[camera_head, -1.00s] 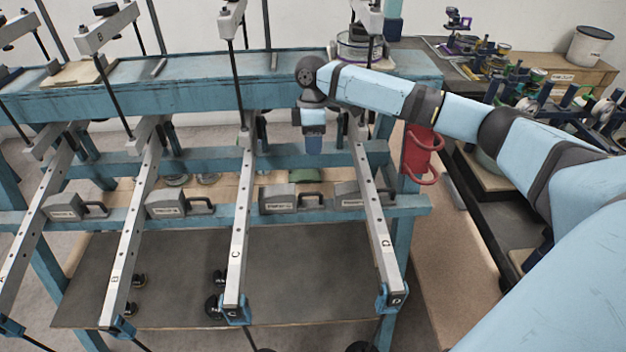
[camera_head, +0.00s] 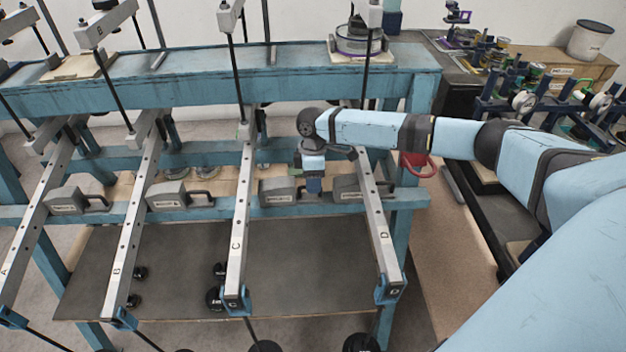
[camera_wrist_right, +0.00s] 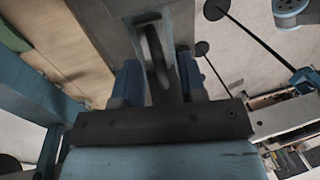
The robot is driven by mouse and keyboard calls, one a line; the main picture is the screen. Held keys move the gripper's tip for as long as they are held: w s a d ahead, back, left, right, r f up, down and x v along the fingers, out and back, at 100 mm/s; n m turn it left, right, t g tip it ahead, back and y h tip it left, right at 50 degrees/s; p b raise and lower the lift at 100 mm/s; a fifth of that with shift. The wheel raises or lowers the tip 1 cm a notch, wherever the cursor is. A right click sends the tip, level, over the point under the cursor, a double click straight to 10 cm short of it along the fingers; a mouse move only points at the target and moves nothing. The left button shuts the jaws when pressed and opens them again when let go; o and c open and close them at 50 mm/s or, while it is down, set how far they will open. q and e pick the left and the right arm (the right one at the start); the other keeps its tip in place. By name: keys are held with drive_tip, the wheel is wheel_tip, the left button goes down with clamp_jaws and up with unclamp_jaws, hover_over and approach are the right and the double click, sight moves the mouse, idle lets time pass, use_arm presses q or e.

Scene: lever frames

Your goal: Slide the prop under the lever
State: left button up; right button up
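Four long grey levers slope down toward me: A (camera_head: 32,220), B (camera_head: 135,220), C (camera_head: 240,215) and D (camera_head: 376,225). Grey props with dark handles sit on the blue cross rail: one (camera_head: 65,201) between A and B, one (camera_head: 166,197) between B and C, one (camera_head: 278,192) right of C, one (camera_head: 347,188) by D. My right gripper (camera_head: 313,186) points down at the handle end of the prop right of C and hides that handle. In the right wrist view its fingers (camera_wrist_right: 160,82) stand apart on either side of a dark handle (camera_wrist_right: 153,48). My left gripper is out of view.
A blue upper beam (camera_head: 200,80) crosses behind, with thin dark rods reaching down to the levers. Black weights (camera_head: 214,298) are low by C. A dark bench (camera_head: 480,100) with apparatus stands right.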

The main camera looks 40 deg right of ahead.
sight(273, 182)
clamp_jaws()
drive_tip(key=w+a+p, duration=0.1)
drive_tip(key=a, duration=0.2)
drive_tip(key=w+a+p, duration=0.1)
drive_tip(key=w+a, duration=0.1)
drive_tip(key=a, duration=0.1)
drive_tip(key=w+a+p, duration=0.1)
drive_tip(key=w+a, duration=0.1)
drive_tip(key=shift+w+a, duration=0.2)
drive_tip(key=shift+a, duration=0.2)
drive_tip(key=shift+r, duration=0.1)
drive_tip(key=shift+c, duration=0.4)
unclamp_jaws()
drive_tip(key=shift+a, duration=0.15)
drive_tip(key=shift+o, duration=0.4)
drive_tip(key=shift+w, duration=0.1)
